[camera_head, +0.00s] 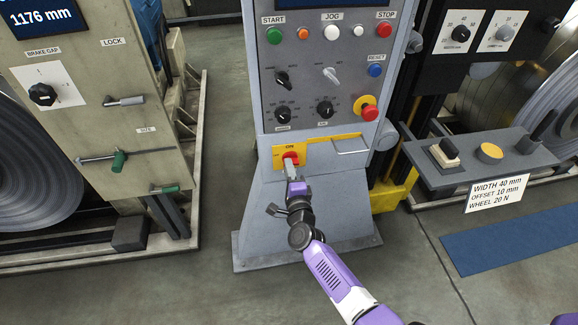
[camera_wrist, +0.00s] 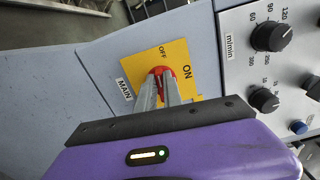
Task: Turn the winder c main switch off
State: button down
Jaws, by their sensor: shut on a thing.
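The main switch is a red rotary handle (camera_head: 290,156) on a yellow plate (camera_head: 305,150) low on the grey control pedestal. In the wrist view the red handle (camera_wrist: 161,71) sits on its yellow plate (camera_wrist: 175,53), with ON and OFF printed on it and a MAIN label (camera_wrist: 124,89) at the plate's edge. My gripper (camera_head: 290,166) reaches the handle from the front. In the wrist view my gripper (camera_wrist: 163,84) has its fingers shut on the red handle, which they partly hide. I cannot tell the handle's exact angle.
Above are a red-and-yellow emergency stop (camera_head: 369,112), selector knobs (camera_head: 282,78) and START, JOG and STOP buttons. A metal hasp or handle (camera_head: 350,146) is right of the switch. A small shelf (camera_head: 480,163) juts out at right. Floor is clear in front.

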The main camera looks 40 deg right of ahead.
jog(key=shift+a+f+n, duration=0.1)
jog(key=shift+n, duration=0.5)
jog(key=c, duration=1.5)
grip_release()
jog(key=shift+s, duration=0.1)
jog(key=p+v, duration=0.1)
jog(key=v, duration=0.6)
jog(key=shift+s+a+p, duration=0.2)
jog(key=shift+s+p, duration=0.05)
jog(key=shift+p, duration=0.05)
